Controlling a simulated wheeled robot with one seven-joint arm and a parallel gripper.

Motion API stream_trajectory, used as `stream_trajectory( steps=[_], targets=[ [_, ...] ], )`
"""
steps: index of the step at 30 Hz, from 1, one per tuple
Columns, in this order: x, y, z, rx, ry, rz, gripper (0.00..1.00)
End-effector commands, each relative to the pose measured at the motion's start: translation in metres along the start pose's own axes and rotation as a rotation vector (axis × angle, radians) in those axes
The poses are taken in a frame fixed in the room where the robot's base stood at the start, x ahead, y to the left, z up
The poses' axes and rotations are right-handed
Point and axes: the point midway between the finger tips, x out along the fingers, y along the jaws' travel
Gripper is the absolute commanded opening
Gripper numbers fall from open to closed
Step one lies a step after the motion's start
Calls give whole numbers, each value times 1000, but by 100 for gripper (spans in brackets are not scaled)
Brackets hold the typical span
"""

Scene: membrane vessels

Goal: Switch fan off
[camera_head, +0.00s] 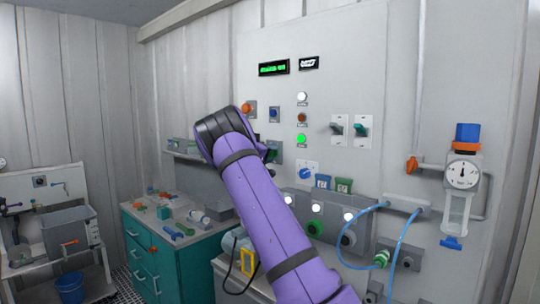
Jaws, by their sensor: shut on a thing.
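A pale wall panel (418,120) carries several switches, and their labels are too small to read. I cannot tell which one is the fan switch. Two lever switches on white plates, one dark (338,129) and one green (361,129), sit side by side. A blue rotary knob (306,174) is lower down. My purple arm reaches up to the panel's left part. My gripper is hidden behind the arm's dark upper joint.
A green-lit display (273,68) and a lit green lamp (301,139) are on the panel. A gauge with a clear vessel (462,175) and blue tubing (400,245) stand right. A teal cabinet (150,258) with small items is left. A blue bucket (70,287) is lower left.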

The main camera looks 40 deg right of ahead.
Motion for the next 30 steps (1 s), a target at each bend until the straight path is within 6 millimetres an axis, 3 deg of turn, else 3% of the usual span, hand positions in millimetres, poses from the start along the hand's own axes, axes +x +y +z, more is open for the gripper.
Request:
stream_trajectory(
  steps=[30],
  targets=[
    [-1,0,-1,-842,2,-2,25]
  ],
)
